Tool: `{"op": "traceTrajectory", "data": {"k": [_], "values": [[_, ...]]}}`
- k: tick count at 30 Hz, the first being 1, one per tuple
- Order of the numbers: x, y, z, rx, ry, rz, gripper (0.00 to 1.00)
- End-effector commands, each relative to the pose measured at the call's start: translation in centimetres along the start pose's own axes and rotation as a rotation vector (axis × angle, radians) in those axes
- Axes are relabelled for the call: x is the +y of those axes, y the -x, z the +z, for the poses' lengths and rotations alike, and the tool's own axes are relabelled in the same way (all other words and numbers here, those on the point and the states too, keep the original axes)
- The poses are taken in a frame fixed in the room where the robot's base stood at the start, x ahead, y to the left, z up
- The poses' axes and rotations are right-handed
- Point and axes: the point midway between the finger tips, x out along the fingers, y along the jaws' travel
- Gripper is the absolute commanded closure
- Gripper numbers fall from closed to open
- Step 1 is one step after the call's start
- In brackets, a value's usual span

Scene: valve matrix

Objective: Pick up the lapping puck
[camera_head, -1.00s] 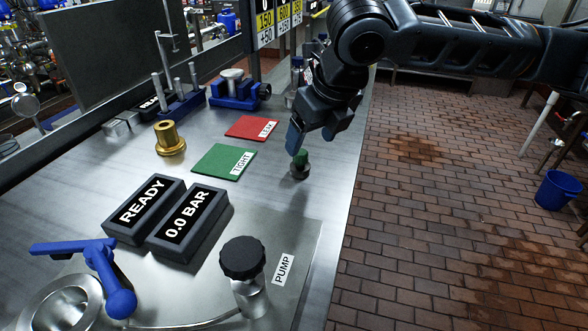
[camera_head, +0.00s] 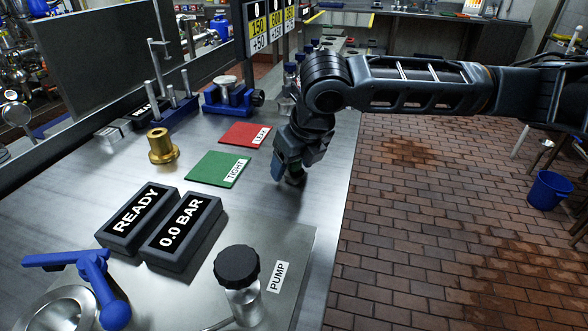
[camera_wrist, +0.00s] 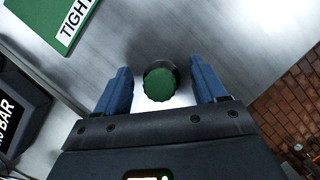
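The lapping puck, a dark round base with a green knob on top, stands on the steel bench. It shows in the wrist view (camera_wrist: 159,84) between the two blue fingers, with a gap on each side. In the head view only a bit of its base (camera_head: 294,180) shows beside my gripper. My gripper (camera_head: 284,172) points down over the puck near the bench's right edge.
A green TIGHT mat (camera_head: 214,171) and a red LEAK mat (camera_head: 244,133) lie left of my gripper. A brass fitting (camera_head: 162,148), the READY box (camera_head: 137,218), the 0.0 BAR box (camera_head: 181,233) and a black pump knob (camera_head: 237,267) stand on the bench. Bench around the puck is clear.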

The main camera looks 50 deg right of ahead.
Motion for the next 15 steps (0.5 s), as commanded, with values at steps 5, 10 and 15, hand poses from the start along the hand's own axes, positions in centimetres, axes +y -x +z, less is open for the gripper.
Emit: {"op": "traceTrajectory", "data": {"k": [5, 10, 15], "values": [[0.00, 0.03, 0.01, 0.000, 0.000, 0.000, 0.47], [0.00, 0.04, 0.01, 0.000, 0.000, 0.000, 0.63], [0.00, 0.04, 0.01, 0.000, 0.000, 0.000, 0.80]]}}
